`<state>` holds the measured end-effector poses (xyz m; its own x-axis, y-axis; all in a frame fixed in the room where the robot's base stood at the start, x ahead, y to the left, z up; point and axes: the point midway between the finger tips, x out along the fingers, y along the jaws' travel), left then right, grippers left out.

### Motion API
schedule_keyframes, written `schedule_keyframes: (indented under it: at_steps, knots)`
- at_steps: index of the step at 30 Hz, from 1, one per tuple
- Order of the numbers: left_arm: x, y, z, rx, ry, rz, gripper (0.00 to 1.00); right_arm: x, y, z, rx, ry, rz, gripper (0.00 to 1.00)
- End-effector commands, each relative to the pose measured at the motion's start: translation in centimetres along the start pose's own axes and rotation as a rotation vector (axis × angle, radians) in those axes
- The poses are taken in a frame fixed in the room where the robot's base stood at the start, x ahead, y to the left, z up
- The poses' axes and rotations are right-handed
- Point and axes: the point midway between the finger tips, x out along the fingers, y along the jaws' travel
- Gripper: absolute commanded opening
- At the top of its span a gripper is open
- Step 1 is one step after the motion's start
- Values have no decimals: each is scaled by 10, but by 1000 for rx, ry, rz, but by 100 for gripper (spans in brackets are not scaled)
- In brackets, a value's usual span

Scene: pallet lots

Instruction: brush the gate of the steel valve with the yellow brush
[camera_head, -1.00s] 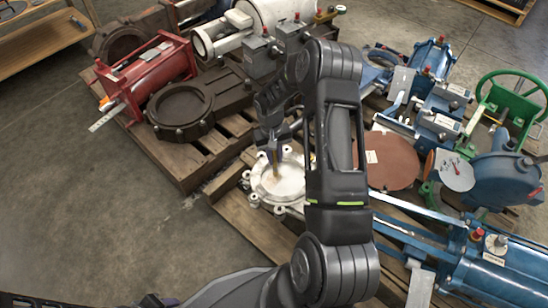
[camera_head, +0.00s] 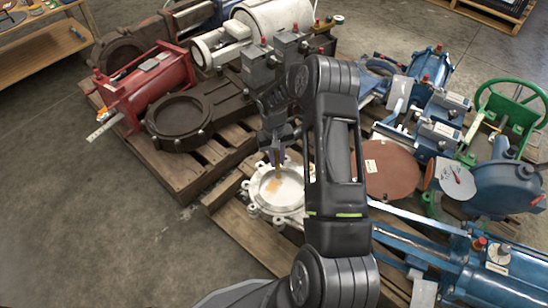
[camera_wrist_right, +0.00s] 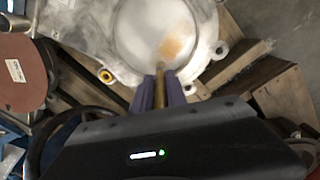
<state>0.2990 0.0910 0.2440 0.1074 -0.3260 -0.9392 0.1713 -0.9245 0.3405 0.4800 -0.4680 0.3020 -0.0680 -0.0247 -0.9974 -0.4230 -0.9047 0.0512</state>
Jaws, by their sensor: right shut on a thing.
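The pale steel valve (camera_head: 248,187) lies flat on the pallet, with its round gate (camera_head: 291,192) facing up. It fills the top of the right wrist view, where the gate (camera_wrist_right: 135,35) is a smooth light disc. My right gripper (camera_head: 278,148) is above the gate, shut on the yellow brush (camera_head: 277,160). The brush handle (camera_wrist_right: 159,90) stands between the fingers and points down at the gate. An orange-brown patch (camera_wrist_right: 174,46) shows at the brush's far end; I cannot tell whether it is bristles or a mark on the gate. My left gripper is out of view.
A dark brown valve (camera_head: 205,112) and a red cylinder (camera_head: 155,85) lie on the pallet at left. A rust-brown disc (camera_head: 391,170) and blue valves with a green handwheel (camera_head: 512,100) crowd the right. Bare floor (camera_head: 100,220) is free at lower left.

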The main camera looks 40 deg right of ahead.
Motion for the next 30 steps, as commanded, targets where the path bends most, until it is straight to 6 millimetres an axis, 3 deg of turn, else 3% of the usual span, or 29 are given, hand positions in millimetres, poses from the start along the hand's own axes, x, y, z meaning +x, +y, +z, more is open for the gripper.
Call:
schedule_keyframes:
  at_steps: [12,30]
  knots:
    - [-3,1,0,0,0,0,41,-1,6,4,-1,1,0,0]
    - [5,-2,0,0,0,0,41,2,-10,-7,-1,0,0,0]
